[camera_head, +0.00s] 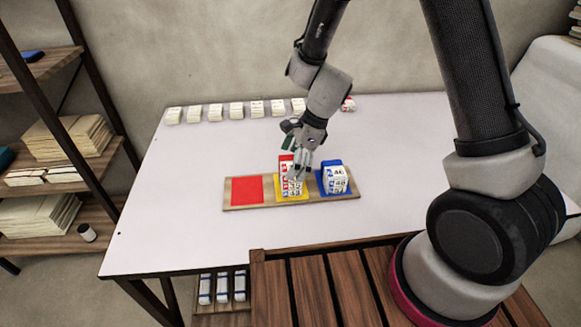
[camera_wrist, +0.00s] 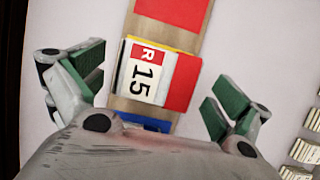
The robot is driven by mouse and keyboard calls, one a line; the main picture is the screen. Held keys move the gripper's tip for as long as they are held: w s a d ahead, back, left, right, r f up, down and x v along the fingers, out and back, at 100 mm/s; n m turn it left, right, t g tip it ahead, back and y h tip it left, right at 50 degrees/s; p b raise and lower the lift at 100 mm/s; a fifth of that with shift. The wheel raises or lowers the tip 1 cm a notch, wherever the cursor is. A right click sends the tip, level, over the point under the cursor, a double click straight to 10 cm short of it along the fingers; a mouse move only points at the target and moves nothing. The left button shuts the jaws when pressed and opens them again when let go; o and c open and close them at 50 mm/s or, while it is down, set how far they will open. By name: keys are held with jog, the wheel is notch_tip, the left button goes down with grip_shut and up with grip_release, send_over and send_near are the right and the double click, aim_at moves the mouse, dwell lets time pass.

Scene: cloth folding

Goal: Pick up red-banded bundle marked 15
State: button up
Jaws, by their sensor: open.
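The red-banded bundle marked 15 (camera_wrist: 146,73) is white with a red band and a label reading R 15. It is on top of the stack on the yellow square; its red side also shows in the head view (camera_head: 286,160). My gripper (camera_wrist: 157,88) is open, its green-padded fingers apart on either side of the bundle in the wrist view, and it appears above it. In the head view my gripper (camera_head: 300,158) partly hides the stack. I cannot tell the exact height gap.
The wooden board (camera_head: 268,203) has a bare red square (camera_head: 247,189) at left. A blue square at right holds a stack of numbered bundles (camera_head: 336,180). Several white bundles (camera_head: 236,110) line the table's back edge. The white table (camera_head: 165,200) is clear left of the board.

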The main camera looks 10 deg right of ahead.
jog(key=c, duration=1)
